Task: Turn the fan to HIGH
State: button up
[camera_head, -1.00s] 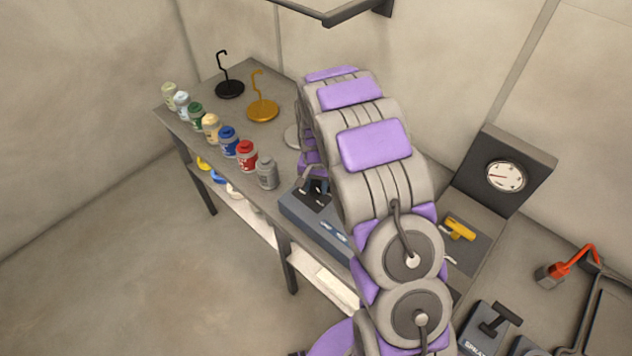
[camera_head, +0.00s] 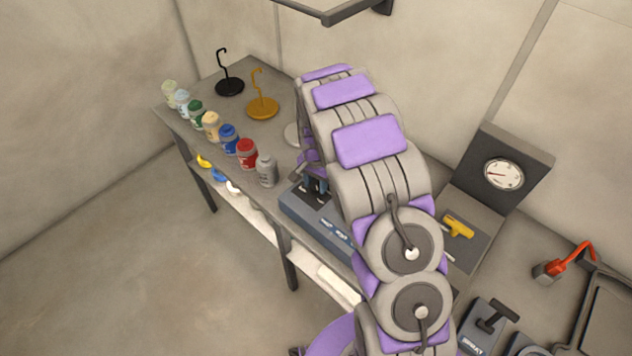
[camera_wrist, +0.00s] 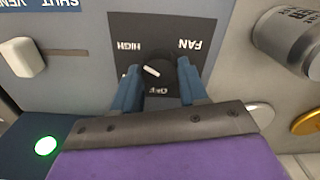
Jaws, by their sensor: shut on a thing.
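The fan knob (camera_wrist: 151,76) is dark and round with a short white mark, on a black plate (camera_wrist: 203,27) lettered FAN, HIGH and OFF. The lettering is upside down in the wrist view. HIGH is up and left of the knob, and OFF is just below it. The white mark is slanted, with one end towards HIGH. My gripper (camera_wrist: 161,76) has its blue fingers on either side of the knob and is shut on it. In the head view my gripper (camera_head: 317,186) is at the blue-grey control box (camera_head: 296,213), partly hidden by my arm.
A pale switch (camera_wrist: 22,57) and a lit green button (camera_wrist: 45,145) are beside the plate. A grey bottle (camera_head: 266,172) stands close to the box, in a row of several coloured bottles. A gauge (camera_head: 503,174) and yellow handle (camera_head: 459,227) are to the right.

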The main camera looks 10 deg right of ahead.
aim_at(315, 185)
jog(key=o, duration=1.1)
jog(key=shift+a, duration=0.1)
jog(key=shift+c, duration=0.2)
jog(key=shift+r, duration=0.1)
notch_tip(315, 185, up, 17)
jog(key=p, duration=0.1)
jog(key=s+r+n+b, duration=0.2)
jog(key=s, duration=1.2)
jog(key=s+r+n+g+b, duration=0.1)
jog(key=s+r+n+b, duration=0.1)
jog(key=s, duration=1.2)
jog(key=shift+r+n, duration=0.5)
jog(key=shift+n, duration=0.2)
jog(key=s+n, duration=0.1)
jog(key=s, duration=0.2)
jog(key=s+f+n+b, duration=0.1)
jog(key=s, duration=0.3)
jog(key=s+f+n, duration=0.1)
jog(key=s, duration=0.3)
jog(key=shift+s+a+f+g, duration=0.15)
jog(key=shift+f+g, duration=0.1)
jog(key=shift+g, duration=0.15)
